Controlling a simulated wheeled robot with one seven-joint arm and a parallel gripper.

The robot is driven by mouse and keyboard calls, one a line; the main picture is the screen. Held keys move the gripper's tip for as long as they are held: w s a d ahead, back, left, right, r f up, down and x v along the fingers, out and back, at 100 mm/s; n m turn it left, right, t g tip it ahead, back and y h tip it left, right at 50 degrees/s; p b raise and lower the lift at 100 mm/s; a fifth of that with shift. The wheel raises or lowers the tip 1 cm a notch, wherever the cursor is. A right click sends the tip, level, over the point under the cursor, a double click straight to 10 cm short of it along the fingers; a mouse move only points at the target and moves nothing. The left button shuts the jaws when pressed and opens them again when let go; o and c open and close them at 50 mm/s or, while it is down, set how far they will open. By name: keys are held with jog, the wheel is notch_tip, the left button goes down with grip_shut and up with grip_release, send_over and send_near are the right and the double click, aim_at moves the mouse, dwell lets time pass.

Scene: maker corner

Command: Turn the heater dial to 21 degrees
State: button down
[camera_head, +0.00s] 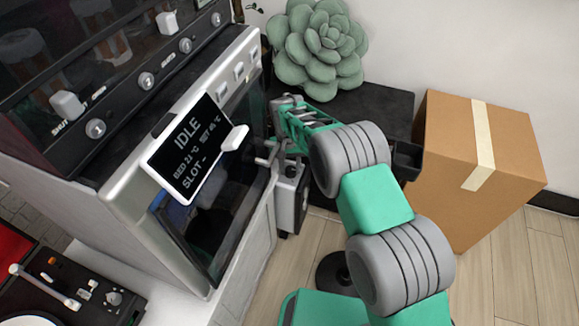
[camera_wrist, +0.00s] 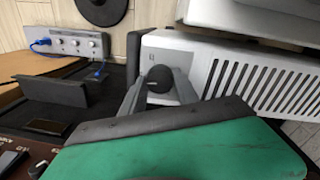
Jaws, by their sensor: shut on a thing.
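The heater (camera_wrist: 255,82) is a pale, slatted box in the wrist view. Its dial (camera_wrist: 158,77) is a round black knob on the plain end panel. My gripper (camera_wrist: 160,88) has one grey finger on each side of the dial and is shut on it. The green palm fills the lower part of that view. In the head view, the heater (camera_head: 286,205) is a narrow pale box low beside the machine, and my gripper (camera_head: 278,155) is at its top, partly hidden by my arm. I cannot read any degree marks or the dial's setting.
A large machine with an "IDLE" screen (camera_head: 190,150) stands close to the left of my gripper. A cardboard box (camera_head: 450,185) and a green succulent-shaped thing (camera_head: 318,45) are behind and right. A grey box with knobs (camera_wrist: 75,42) and blue cable is left in the wrist view.

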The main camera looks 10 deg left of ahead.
aim_at(289, 169)
jog(key=shift+w+r, duration=0.1)
dwell(0.3)
jog(key=c, duration=0.9)
grip_release()
jog(key=r, duration=0.2)
jog(key=r+p, duration=0.1)
jog(key=r, duration=0.2)
jog(key=r+p, duration=0.1)
jog(key=r, duration=0.1)
jog(key=shift+a+r, duration=0.25)
jog(key=shift+r, duration=0.1)
